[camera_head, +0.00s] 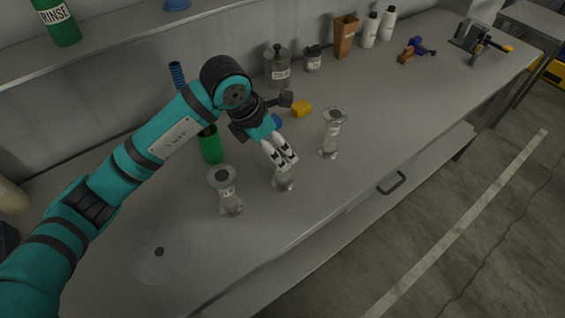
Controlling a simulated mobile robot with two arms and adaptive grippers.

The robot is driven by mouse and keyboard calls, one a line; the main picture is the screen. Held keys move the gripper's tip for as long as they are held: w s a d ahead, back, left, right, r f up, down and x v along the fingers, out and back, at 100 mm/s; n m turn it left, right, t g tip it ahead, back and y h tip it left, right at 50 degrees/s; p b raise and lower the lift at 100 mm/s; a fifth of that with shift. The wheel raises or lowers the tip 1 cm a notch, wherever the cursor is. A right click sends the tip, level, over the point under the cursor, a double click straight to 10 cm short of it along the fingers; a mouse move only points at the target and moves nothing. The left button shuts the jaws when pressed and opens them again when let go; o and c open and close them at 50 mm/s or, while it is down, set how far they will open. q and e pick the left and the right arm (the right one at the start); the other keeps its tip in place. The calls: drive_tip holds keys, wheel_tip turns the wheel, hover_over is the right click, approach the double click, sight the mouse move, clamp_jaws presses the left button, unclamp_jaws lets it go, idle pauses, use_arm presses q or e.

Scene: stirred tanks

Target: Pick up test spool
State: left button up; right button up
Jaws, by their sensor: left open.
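Three pale grey flanged spool-shaped pieces stand upright in a row on the grey bench (370,170). The left spool (229,197) and the right spool (332,135) each carry a small label, too small to read. The middle spool (284,184) is mostly hidden by my left gripper (287,163). The frame does not show which one is the test spool. My left gripper is open and points down over the middle spool's top. I cannot tell whether its fingers touch it. My right gripper is not in view.
A green cylinder (211,146) stands behind the left spool. A yellow block (302,109) lies behind the gripper. A lidded jar (278,68), a brown container (345,36) and white bottles (387,24) stand along the wall. The bench front right of the spools is clear.

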sight(281, 152)
use_arm(q)
drive_tip(key=shift+d+f, duration=0.15)
drive_tip(key=shift+f, duration=0.15)
drive_tip(key=p+x, duration=0.2)
drive_tip(key=x, duration=0.2)
drive_tip(key=shift+w+d+f+p, duration=0.2)
drive_tip(key=shift+f+p, duration=0.15)
drive_tip(key=shift+w+d+f, duration=0.1)
drive_tip(key=shift+f, duration=0.2)
drive_tip(key=shift+c, duration=0.4)
drive_tip(key=c, duration=1.4)
drive_tip(key=shift+c, duration=0.2)
